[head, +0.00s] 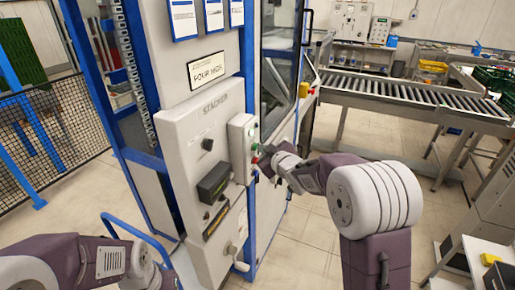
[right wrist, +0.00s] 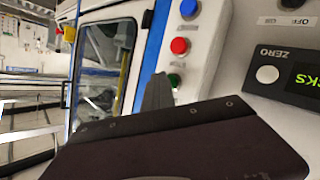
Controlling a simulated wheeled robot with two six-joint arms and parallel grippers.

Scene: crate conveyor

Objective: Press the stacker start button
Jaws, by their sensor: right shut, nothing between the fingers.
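The stacker (head: 212,135) is a light grey cabinet with a blue frame. A white button box (head: 238,150) on its front edge carries a green button (head: 254,146) and a red button (head: 255,160). My right gripper (head: 265,164) is shut and empty, close to the box. In the right wrist view its dark fingertips (right wrist: 158,90) are beside the green button; I cannot tell whether they touch. My left gripper is out of view.
A black display box (head: 214,181) and a crank handle (head: 238,256) stick out of the cabinet below. A roller conveyor (head: 410,95) runs behind on the right. A mesh fence (head: 50,130) stands at left. Open floor (head: 295,245) lies right of the cabinet.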

